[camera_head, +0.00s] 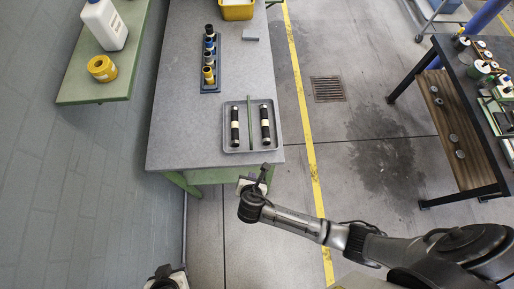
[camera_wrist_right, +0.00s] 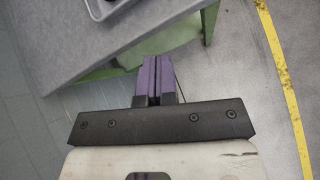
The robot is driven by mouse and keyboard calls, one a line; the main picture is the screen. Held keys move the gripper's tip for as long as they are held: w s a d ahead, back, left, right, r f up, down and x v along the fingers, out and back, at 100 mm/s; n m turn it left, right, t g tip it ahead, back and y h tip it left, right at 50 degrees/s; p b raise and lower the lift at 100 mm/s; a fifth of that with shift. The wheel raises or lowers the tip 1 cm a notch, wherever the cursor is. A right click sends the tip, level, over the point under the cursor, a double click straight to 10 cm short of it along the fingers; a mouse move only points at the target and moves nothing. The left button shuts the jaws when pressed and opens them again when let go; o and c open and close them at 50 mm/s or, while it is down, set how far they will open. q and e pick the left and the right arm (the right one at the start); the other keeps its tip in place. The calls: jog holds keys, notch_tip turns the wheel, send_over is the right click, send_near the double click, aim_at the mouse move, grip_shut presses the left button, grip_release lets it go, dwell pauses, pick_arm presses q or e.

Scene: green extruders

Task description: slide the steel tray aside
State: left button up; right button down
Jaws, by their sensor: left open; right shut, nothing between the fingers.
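The grey steel tray (camera_head: 242,130) lies at the near right end of the grey workbench. Two black cylinders with pale bands, a left one (camera_head: 235,138) and a right one (camera_head: 265,112), and a thin green rod (camera_head: 250,120) lie in it. My right gripper (camera_head: 264,172) is shut and empty, just off the bench's near edge, below the tray in the picture and apart from it. In the right wrist view its purple fingers (camera_wrist_right: 155,62) are together, and a corner of the tray (camera_wrist_right: 108,12) shows at the top. My left gripper (camera_head: 167,272) is partly in view at the bottom edge, open.
The workbench (camera_head: 185,130) is clear left of the tray. A blue rack (camera_head: 210,88) with several small cylinders, a grey block (camera_head: 250,35) and a yellow bin (camera_head: 237,10) stand farther back. A green shelf (camera_head: 90,85) is at left. A cluttered table (camera_head: 455,130) stands at right.

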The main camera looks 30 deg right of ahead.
jog(key=n, duration=0.4)
jog(key=b, duration=0.1)
send_near(249, 152)
jog(key=x, duration=0.5)
jog(key=shift+s+f, duration=0.25)
jog(key=shift+f, duration=0.25)
jog(key=shift+w+d, duration=0.3)
jog(key=shift+w, duration=0.25)
